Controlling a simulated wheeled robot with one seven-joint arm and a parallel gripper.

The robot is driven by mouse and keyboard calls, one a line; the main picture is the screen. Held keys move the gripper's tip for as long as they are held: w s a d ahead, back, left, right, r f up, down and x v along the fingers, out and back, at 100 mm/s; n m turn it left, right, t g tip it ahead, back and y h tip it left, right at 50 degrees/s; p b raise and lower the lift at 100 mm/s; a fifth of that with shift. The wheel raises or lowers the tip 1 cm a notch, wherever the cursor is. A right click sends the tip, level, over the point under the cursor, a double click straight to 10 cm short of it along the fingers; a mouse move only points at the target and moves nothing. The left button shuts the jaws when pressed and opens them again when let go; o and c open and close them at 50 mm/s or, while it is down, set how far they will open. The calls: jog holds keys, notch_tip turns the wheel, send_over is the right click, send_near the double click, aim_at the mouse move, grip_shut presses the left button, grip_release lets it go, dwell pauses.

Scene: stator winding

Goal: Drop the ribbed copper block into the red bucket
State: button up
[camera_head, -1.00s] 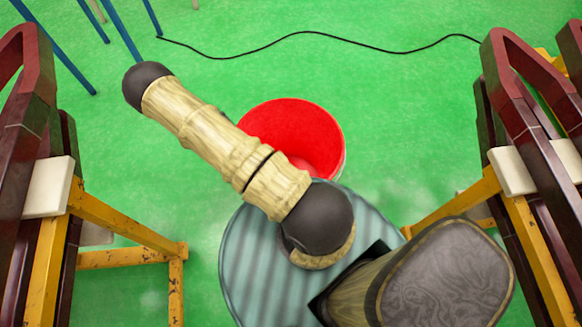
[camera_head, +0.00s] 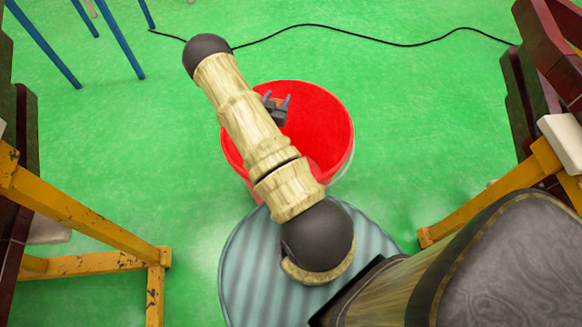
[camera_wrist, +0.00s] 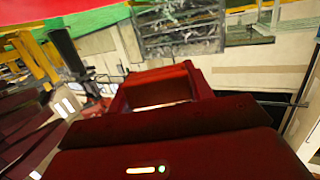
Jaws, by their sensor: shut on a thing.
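The red bucket (camera_head: 330,125) stands on the green floor in the middle of the head view, its open top facing up. My arm crosses over its left part and hides some of the rim. My gripper (camera_head: 278,98) shows beside the arm, above the bucket's opening, as a small dark shape with two prongs. In the wrist view my gripper (camera_wrist: 160,88) is dark red, with its fingers closing in a frame shape. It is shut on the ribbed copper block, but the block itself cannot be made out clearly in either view.
Yellow metal stands (camera_head: 100,263) with dark red frames flank the bucket at left and right. Blue legs (camera_head: 108,38) stand at the top left. A black cable (camera_head: 370,42) lies across the floor behind the bucket. Green floor around the bucket is clear.

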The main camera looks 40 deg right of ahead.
jog(key=s+d+f+m+g+h+b, duration=0.1)
jog(key=s+d+f+m+g+b, duration=0.1)
jog(key=s+d+f+g+b, duration=0.1)
jog(key=shift+s+d+f+h, duration=0.3)
jog(key=shift+d+f, duration=0.35)
jog(key=shift+f, duration=0.25)
notch_tip(320, 180, down, 6)
jog(key=b, duration=0.4)
jog(key=shift+b, duration=0.3)
jog(key=o, duration=1.3)
jog(key=shift+c, duration=0.2)
jog(key=shift+a, duration=0.1)
